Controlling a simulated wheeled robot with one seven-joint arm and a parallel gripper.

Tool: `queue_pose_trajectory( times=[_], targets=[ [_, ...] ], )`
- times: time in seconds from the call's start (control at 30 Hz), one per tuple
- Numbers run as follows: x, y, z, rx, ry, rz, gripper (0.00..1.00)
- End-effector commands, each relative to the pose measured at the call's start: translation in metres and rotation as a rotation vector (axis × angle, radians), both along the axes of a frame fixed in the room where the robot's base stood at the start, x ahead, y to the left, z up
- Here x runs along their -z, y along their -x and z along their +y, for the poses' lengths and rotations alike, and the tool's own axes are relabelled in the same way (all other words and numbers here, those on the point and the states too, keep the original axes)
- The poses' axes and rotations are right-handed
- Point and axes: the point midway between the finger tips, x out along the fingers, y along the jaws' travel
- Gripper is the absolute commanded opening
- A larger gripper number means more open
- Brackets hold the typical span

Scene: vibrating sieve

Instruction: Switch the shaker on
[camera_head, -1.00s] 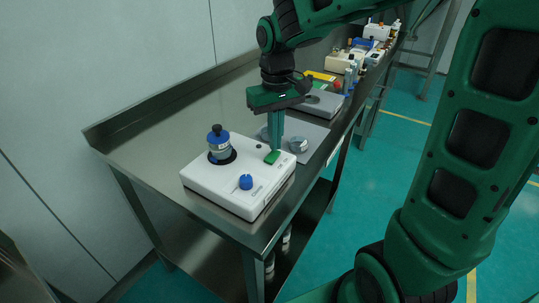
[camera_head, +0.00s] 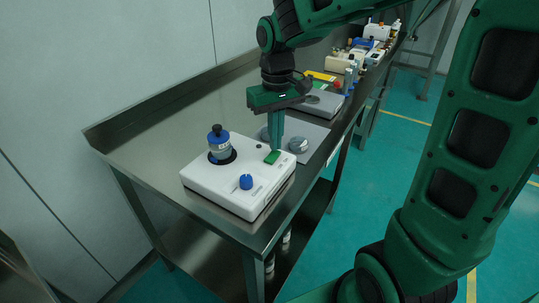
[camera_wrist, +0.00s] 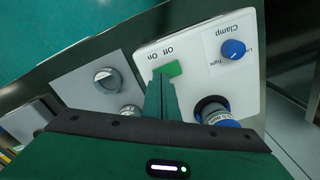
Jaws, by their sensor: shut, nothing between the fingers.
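The shaker is a white box (camera_head: 222,190) on the near part of the steel bench. It has a green rocker switch (camera_head: 272,157) near its far right corner and a blue clamp knob (camera_head: 246,182) at the front. A blue-capped sieve jar (camera_head: 219,143) stands in its dark round seat. In the wrist view the green switch (camera_wrist: 169,70) lies beside the "Off On" lettering. My gripper (camera_head: 276,146) is shut and empty, pointing down, with its tips at or just above the switch. I cannot tell whether they touch it. In the wrist view the fingers (camera_wrist: 160,84) end beside the switch.
A grey mat (camera_head: 312,135) with a round metal piece (camera_head: 298,145) lies behind the shaker. Farther back stand a balance (camera_head: 318,103), bottles and other devices. A wall borders the bench's left side. Bare bench top (camera_head: 160,135) lies left of the shaker.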

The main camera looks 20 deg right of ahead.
Motion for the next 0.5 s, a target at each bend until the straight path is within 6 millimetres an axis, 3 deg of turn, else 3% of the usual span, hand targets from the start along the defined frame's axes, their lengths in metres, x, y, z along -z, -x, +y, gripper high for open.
queue_pose_trajectory(
  times=[0.5],
  targets=[
    [0.0039, 0.0, -0.0001, 0.0, 0.0, 0.0, 0.0]
  ],
)
